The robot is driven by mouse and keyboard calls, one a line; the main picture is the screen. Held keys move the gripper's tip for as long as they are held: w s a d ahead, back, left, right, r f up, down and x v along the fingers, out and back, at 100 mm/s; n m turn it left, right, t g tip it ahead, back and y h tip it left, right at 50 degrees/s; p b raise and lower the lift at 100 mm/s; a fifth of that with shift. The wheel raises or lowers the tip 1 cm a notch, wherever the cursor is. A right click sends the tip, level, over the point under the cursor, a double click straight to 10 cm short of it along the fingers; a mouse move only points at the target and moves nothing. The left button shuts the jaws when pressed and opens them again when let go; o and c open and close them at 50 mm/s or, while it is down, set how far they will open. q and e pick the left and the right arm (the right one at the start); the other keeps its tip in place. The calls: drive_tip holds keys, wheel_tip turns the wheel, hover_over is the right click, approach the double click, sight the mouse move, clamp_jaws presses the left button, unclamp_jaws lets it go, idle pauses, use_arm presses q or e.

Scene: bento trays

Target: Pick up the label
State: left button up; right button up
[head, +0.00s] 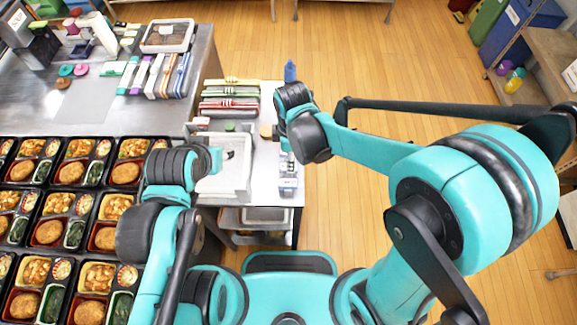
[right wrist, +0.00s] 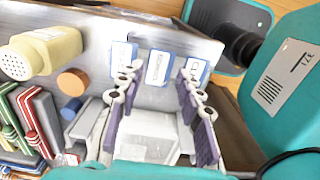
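A white tray (head: 245,185) is on the side table. Filled bento trays (head: 68,205) cover the left counter. Open floor lies right.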

drive_tip(key=shift+f+b, duration=0.35)
drive_tip(key=shift+f, duration=1.1)
drive_tip(key=shift+f, duration=0.1)
drive_tip(key=c, duration=0.4)
drive_tip(key=shift+o, duration=0.2)
